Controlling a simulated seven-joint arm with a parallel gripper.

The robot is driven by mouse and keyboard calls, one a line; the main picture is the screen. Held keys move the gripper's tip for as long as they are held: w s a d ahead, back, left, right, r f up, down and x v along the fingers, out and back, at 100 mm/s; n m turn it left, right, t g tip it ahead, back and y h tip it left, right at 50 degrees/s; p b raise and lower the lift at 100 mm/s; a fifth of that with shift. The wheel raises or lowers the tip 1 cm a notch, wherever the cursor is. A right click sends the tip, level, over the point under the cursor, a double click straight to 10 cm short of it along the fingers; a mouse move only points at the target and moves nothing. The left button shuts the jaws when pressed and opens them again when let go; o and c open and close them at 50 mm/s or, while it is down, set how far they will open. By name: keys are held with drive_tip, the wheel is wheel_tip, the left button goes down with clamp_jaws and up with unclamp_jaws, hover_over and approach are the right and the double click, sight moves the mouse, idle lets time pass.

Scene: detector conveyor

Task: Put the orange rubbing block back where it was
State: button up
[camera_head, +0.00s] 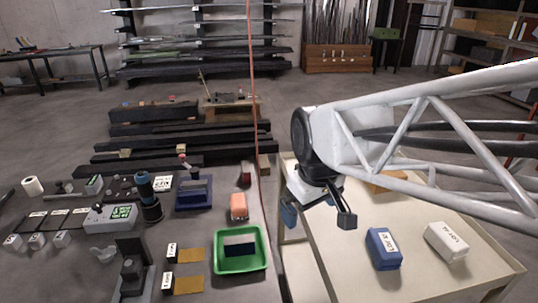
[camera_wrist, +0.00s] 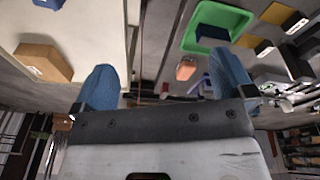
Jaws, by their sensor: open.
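A salmon-orange block (camera_head: 239,206) lies on the dark table, just behind the green tray; it also shows in the wrist view (camera_wrist: 186,69). A tan-orange block (camera_head: 385,181) lies on the cream cart, partly behind my arm in the head view; it shows at the left of the wrist view (camera_wrist: 43,62). I cannot tell for certain which is the rubbing block. My gripper (camera_head: 319,216) is open and empty above the cart's left side, apart from both blocks; its two blue fingers (camera_wrist: 165,82) are wide apart in the wrist view.
The green tray (camera_head: 241,267) holds a dark and white block. A blue labelled block (camera_head: 383,248) and a white labelled block (camera_head: 446,241) lie on the cart (camera_head: 335,262). A thin red upright line (camera_head: 254,110) rises near the table's right edge. A dark blue box (camera_head: 194,194) stands behind.

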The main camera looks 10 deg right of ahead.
drive_tip(key=s+d+f+m, duration=0.1)
drive_tip(key=s+m, duration=0.3)
drive_tip(key=s, duration=0.5)
drive_tip(key=shift+d+f+m+t, duration=0.25)
drive_tip(key=shift+d+m+t, duration=0.05)
drive_tip(key=shift+d, duration=0.35)
idle(0.5)
